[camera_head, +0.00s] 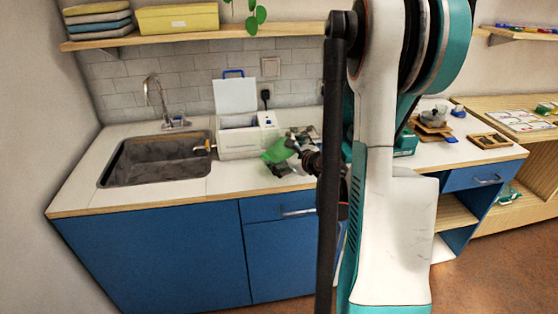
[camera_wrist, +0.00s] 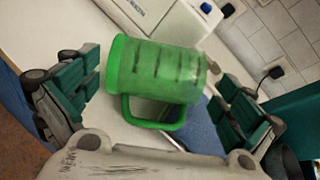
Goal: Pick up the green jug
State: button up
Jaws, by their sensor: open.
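The green jug (camera_wrist: 155,72) is in the middle of the wrist view, with its handle (camera_wrist: 150,120) toward my gripper. It has dark level marks along its side. In the head view the jug (camera_head: 278,151) is on the counter, right of the white machine, partly hidden by my gripper. My gripper (camera_wrist: 155,95) is open, with one finger on each side of the jug in the wrist view. A gap shows between the left finger and the jug; the right finger appears close to the jug's other end. I cannot tell whether it touches.
The white machine (camera_head: 236,143) with a raised lid stands left of the jug, and the sink (camera_head: 155,160) is farther left. A blue flat thing (camera_wrist: 200,130) lies below the jug in the wrist view. A shelf (camera_head: 200,37) runs above. The counter (camera_head: 215,180) is clear in front of the machine.

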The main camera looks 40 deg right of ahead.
aim_at(283, 154)
jog(key=b+x, duration=0.1)
jog(key=x, duration=0.1)
jog(key=f+x, duration=0.1)
jog(key=x, duration=0.1)
jog(key=shift+s+r+b, duration=0.1)
jog(key=shift+s+b, duration=0.1)
jog(key=shift+b, duration=0.2)
jog(key=shift+w+d, duration=0.1)
jog(key=shift+w, duration=0.35)
jog(key=shift+c, duration=0.2)
jog(key=c, duration=0.8)
notch_tip(283, 154, up, 20)
jog(key=p, duration=0.8)
jog(key=shift+c, duration=0.2)
jog(key=a+f+n+y, duration=0.3)
jog(key=a, duration=1.5)
jog(key=w+a+f+n+y, duration=0.1)
jog(key=a+f+n+y, duration=0.2)
jog(key=a, duration=1.5)
jog(key=shift+w+a+f+y, duration=0.2)
jog(key=shift+a+f+y, duration=0.2)
jog(key=shift+f, duration=0.1)
